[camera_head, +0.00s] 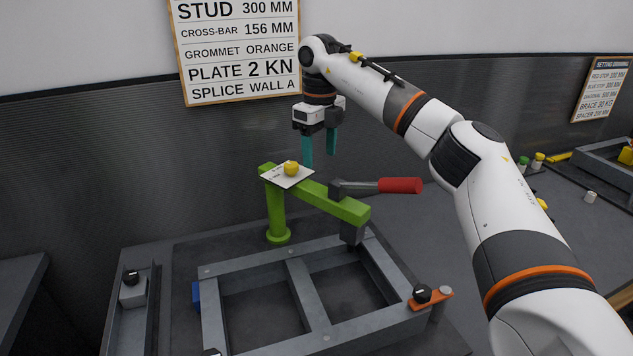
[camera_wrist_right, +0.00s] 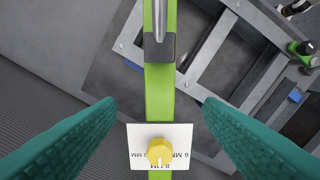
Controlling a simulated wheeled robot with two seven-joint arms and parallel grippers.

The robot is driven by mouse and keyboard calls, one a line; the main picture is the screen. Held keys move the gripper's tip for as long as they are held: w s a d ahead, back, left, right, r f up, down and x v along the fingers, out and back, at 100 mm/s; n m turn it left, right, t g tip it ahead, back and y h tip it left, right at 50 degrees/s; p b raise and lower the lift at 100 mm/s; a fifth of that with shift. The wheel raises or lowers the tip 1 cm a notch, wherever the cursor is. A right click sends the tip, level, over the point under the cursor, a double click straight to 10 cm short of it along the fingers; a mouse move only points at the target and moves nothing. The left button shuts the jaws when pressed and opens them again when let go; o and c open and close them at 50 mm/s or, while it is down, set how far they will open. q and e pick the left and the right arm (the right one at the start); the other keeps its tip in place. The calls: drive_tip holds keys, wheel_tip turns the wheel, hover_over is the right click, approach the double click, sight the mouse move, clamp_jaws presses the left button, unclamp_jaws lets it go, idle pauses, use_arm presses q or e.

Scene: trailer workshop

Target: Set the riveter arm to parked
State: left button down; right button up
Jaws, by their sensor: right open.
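The riveter arm (camera_head: 325,202) is a green bar on a green post (camera_head: 276,215), reaching over a grey frame. A yellow knob (camera_head: 291,168) on a white printed plate (camera_head: 277,176) sits on the bar near the post. In the right wrist view, the knob (camera_wrist_right: 159,152) and plate (camera_wrist_right: 138,134) lie low in the middle. My right gripper (camera_head: 319,160) points down above the bar near the knob. Its teal fingers are open and empty, on either side of the bar in the wrist view.
The grey frame (camera_head: 297,285) lies on the bench under the riveter arm. An orange clamp with a black knob (camera_head: 422,293) is at its right corner. A blue block (camera_head: 196,294) touches its left side. A sign (camera_head: 240,50) hangs on the back wall.

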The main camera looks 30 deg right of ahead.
sight(320, 189)
drive_tip(key=f, duration=0.3)
drive_tip(key=shift+s+f+p, duration=0.2)
drive_tip(key=shift+f+p, duration=0.1)
drive_tip(key=shift+p, duration=0.05)
drive_tip(key=f, duration=0.3)
drive_tip(key=f+p, duration=0.1)
drive_tip(key=shift+w+f, duration=0.15)
drive_tip(key=shift+w, duration=0.15)
drive_tip(key=shift+s+f, duration=0.1)
drive_tip(key=shift+f, duration=0.45)
use_arm(q)
drive_tip(key=shift+w+r, duration=0.25)
drive_tip(key=shift+r, duration=0.8)
use_arm(e)
drive_tip(key=shift+f, duration=0.1)
use_arm(q)
drive_tip(key=shift+s, duration=0.3)
use_arm(e)
clamp_jaws()
